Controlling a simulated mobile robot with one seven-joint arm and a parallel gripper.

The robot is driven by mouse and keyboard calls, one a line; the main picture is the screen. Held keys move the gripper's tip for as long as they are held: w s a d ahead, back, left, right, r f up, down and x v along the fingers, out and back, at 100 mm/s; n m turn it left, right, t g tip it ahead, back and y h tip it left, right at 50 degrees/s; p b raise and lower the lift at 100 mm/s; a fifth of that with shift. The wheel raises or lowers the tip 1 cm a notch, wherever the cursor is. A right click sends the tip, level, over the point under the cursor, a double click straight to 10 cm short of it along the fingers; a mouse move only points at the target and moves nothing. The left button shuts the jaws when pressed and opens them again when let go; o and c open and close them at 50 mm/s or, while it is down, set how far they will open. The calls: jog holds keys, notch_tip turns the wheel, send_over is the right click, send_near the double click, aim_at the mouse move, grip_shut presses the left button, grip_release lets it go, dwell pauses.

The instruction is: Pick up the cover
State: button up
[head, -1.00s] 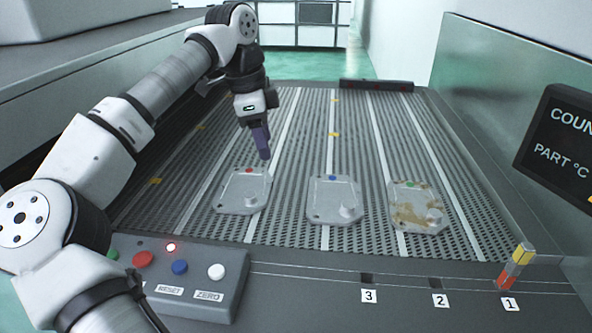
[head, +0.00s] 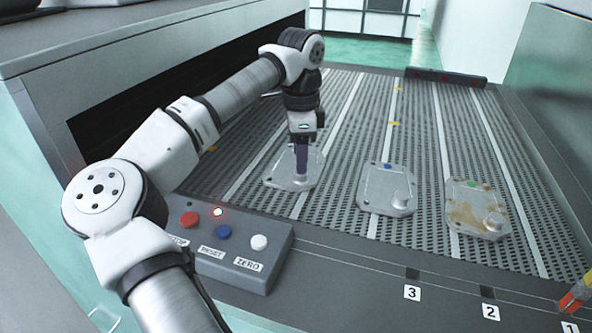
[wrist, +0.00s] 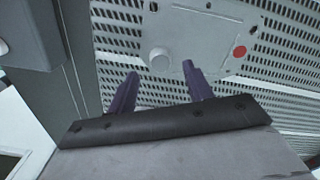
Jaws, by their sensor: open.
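Three flat grey covers with a round knob each lie in a row on the slatted belt. The left cover (head: 280,173) is under my gripper (head: 301,173), which points down at its near part. The middle cover (head: 378,189) has a blue dot. The right cover (head: 468,208) has a green dot and brown stains. In the wrist view my gripper (wrist: 160,69) is open, with two purple fingers apart. The left cover (wrist: 207,47) shows there with a red dot, its knob (wrist: 160,59) appearing between the fingertips. Whether the fingers touch it, I cannot tell.
A control box (head: 245,245) with several buttons and a lit red lamp stands at the near left. Labels 3, 2 and 1 line the front edge (head: 350,265). A red and yellow post (head: 577,293) stands at the right. The belt behind the covers is clear.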

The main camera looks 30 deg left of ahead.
aim_at(281, 173)
notch_tip(281, 173, down, 4)
jog(key=shift+a+f+b, duration=0.1)
jog(key=shift+b, duration=0.65)
jog(key=shift+c, duration=0.3)
grip_shut()
